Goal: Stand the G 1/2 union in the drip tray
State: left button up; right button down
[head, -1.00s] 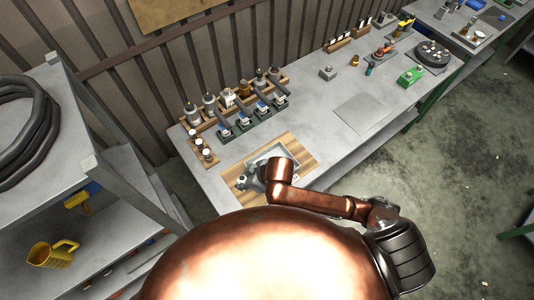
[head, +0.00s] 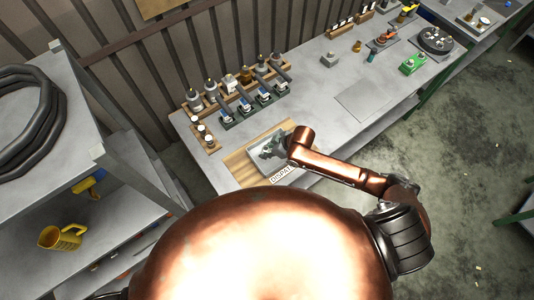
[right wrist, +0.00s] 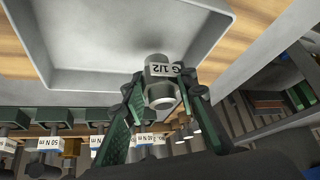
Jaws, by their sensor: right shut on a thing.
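The G 1/2 union (right wrist: 160,70) is a grey metal fitting with a white label reading "G 1/2" in the right wrist view. My right gripper (right wrist: 160,92), with green-padded fingers, is shut on it. The drip tray (right wrist: 110,82) is a shallow grey tray with raised walls, seen behind the union. In the head view the tray (head: 262,166) lies on a wooden board, and my right gripper (head: 272,148) is over it, partly hidden by my arm. The union is hard to make out there. I cannot tell whether it touches the tray floor. My left gripper is not in view.
The wooden board (head: 240,168) carries a "DISPATCH" label near the tray's front. A rack of bottles and tools (head: 240,85) stands behind it, with small fittings (head: 205,135) to the left.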

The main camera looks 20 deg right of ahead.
jog(key=shift+w+d+f+p, duration=0.15)
jog(key=shift+f+p, duration=0.25)
jog(key=shift+f, duration=1.3)
jog(key=c, duration=1.5)
grip_release()
jog(key=shift+f, duration=0.15)
jog(key=shift+c, duration=0.2)
jog(key=v, duration=1.2)
jog(key=shift+b, duration=0.35)
